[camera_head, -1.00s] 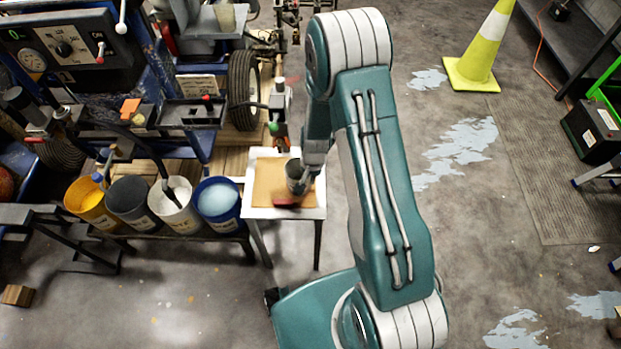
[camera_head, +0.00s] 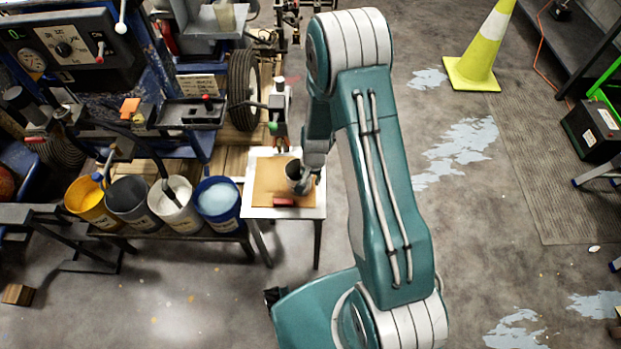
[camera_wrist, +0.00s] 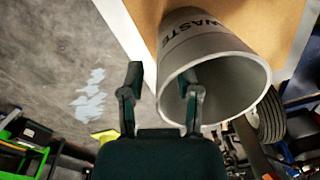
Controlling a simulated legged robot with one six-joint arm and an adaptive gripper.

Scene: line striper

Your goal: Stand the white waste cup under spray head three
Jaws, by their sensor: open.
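The white waste cup (camera_wrist: 205,45), pale grey in the light and marked WASTE, stands in the wrist view with its open mouth toward the camera. In the head view the cup (camera_head: 293,172) is on the tan board, partly hidden by my wrist. My gripper (camera_wrist: 161,80) is open. Its left finger is outside the cup, and its right finger overlaps the cup's mouth; I cannot tell whether either touches the wall. A spray head (camera_head: 281,140) hangs just behind the cup, but I cannot read its number.
The tan board (camera_head: 266,180) lies on a small white table (camera_head: 252,211). A red block (camera_head: 284,202) lies near its front edge. Yellow, dark, white and blue buckets (camera_head: 217,201) stand on a bench to the left. A wheel (camera_head: 243,90) is behind.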

